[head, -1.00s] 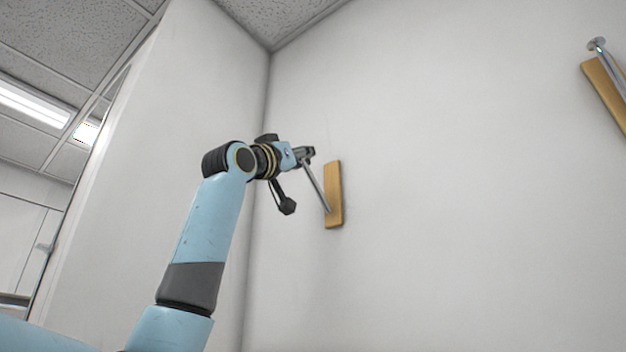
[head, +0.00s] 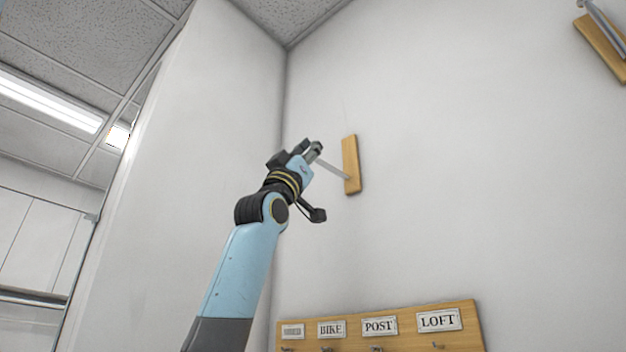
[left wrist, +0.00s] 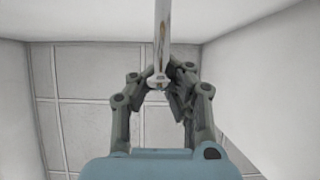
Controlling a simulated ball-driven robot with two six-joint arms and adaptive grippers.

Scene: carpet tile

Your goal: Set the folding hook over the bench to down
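A folding hook, a metal arm (head: 332,168) on an upright wooden plate (head: 351,165), is on the wall right of the corner. Its arm slants up and left from the plate, out from the wall. My left gripper (head: 316,150) is at the free end of this arm. In the left wrist view the hook arm (left wrist: 162,35) comes in from the top, and its knobbed end lies between the spread fingers of my left gripper (left wrist: 157,80). The right finger is close to it; contact is unclear. My right gripper is not in view. No bench shows.
A second hook on a wooden plate (head: 602,48) is at the upper right, cut by the frame edge. Below, a wooden board (head: 400,340) carries several small hooks and labels, including BIKE, POST and LOFT. The wall between is bare.

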